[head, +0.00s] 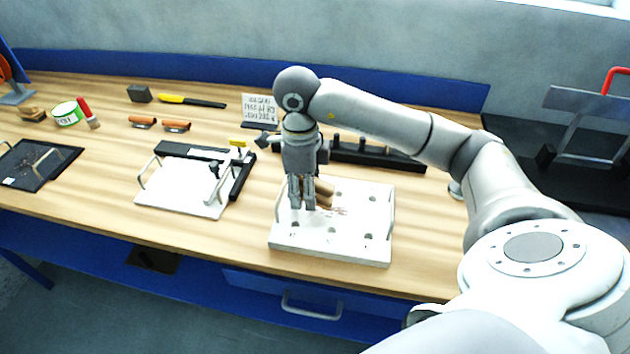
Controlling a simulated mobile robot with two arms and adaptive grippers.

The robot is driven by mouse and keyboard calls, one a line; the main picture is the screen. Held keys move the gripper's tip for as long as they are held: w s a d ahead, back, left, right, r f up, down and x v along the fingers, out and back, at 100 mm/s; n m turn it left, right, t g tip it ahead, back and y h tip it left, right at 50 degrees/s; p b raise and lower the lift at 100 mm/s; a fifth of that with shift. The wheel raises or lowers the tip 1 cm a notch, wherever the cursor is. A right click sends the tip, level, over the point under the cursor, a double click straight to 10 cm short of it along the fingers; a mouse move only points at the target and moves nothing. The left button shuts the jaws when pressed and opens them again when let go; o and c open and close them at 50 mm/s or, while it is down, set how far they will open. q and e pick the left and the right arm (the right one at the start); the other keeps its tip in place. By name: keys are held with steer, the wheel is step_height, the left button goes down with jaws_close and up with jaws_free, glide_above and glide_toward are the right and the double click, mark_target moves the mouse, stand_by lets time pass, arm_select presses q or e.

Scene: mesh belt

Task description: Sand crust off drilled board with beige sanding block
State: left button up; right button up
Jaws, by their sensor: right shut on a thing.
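The drilled board (318,247) is a pale slab with round holes and metal side handles, lying on the bench in front of me. A patch of reddish-brown crust (338,211) shows near its middle. My right gripper (303,206) reaches down over the board and is shut on the beige sanding block (324,192). The block shows partly behind the fingers, at or just above the board's surface; I cannot tell whether it touches. The fingers hide part of the block and of the board. My left gripper is out of view.
A white board with a black clamp frame (183,187) lies left of the drilled board. A black mesh panel (38,165) lies far left. A black rack (375,158) stands behind the board. Orange-handled tools (176,126), a dark block (139,93) and a green-white tin (67,114) sit farther back.

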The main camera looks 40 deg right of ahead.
steer(key=shift+w+a, duration=0.55)
steer(key=shift+w, duration=0.1)
steer(key=shift+r, duration=0.1)
step_height(320, 180, up, 6)
steer(key=p, duration=0.3)
steer(key=shift+f+p, duration=0.25)
steer(key=shift+p, duration=0.1)
steer(key=shift+r, duration=0.2)
steer(key=shift+r+p, duration=0.95)
steer(key=shift+r, duration=0.6)
steer(key=shift+f, duration=0.1)
